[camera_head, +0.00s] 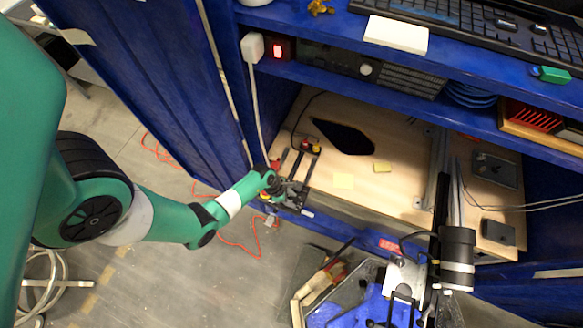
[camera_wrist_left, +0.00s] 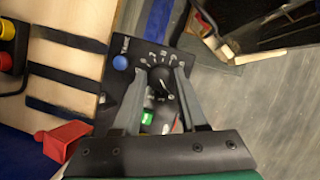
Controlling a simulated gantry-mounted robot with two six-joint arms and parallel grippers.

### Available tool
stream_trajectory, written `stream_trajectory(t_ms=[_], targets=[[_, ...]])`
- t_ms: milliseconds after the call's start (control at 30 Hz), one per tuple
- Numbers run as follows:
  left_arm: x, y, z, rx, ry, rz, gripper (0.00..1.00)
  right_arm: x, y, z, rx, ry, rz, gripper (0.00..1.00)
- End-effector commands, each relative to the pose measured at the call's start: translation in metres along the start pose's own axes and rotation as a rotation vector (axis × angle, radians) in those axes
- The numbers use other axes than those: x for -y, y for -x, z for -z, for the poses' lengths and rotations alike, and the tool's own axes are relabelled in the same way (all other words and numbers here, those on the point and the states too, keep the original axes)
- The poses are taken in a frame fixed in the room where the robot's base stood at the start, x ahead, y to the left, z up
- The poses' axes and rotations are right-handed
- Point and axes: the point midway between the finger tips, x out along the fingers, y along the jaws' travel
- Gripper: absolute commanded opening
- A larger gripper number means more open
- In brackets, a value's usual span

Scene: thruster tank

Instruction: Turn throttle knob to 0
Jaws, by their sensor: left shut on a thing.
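The throttle knob (camera_wrist_left: 158,79) is a black knob on a dark control panel (camera_wrist_left: 128,47) with white dial marks around it. A pale pointer line seems to show on the knob, but I cannot read its number. My left gripper (camera_wrist_left: 160,80) is shut on the knob, with one finger on each side. In the head view the left gripper (camera_head: 290,192) is at the front left edge of the wooden board, and the knob is too small or hidden to make out there. My right gripper (camera_head: 402,300) seems to show at the bottom, its jaws unclear.
A blue button (camera_wrist_left: 120,62) and a green switch (camera_wrist_left: 147,116) sit on the panel close to the fingers. A red part (camera_wrist_left: 64,140) is left of the gripper. A blue shelf (camera_head: 330,78) overhangs the wooden board (camera_head: 343,181). Open floor lies in front.

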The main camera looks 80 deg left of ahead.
Motion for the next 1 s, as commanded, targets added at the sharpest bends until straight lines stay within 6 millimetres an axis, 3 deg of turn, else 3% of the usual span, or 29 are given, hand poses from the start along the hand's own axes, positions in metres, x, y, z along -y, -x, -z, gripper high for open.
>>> stream_trajectory(t_ms=[533, 567, 700, 1000], targets=[[0.0000, -0.0003, -0.0001, 0.001, 0.037, -0.015, 0.00, 0.0000, -0.0030, 0.0027, 0.000, 0.000, 0.000, 0.50], [0.0000, -0.0003, -0.0001, 0.001, 0.037, -0.015, 0.44, 0.0000, -0.0030, 0.0027, 0.000, 0.000, 0.000, 0.50], [0.0000, -0.0003, 0.0000, 0.001, 0.036, -0.015, 0.69, 0.0000, -0.0030, 0.0027, 0.000, 0.000, 0.000, 0.50], [0.0001, 0.0008, -0.0002, 0.000, 0.035, -0.015, 0.72, 0.0000, -0.0035, 0.0032, 0.000, 0.000, 0.000, 0.50]])
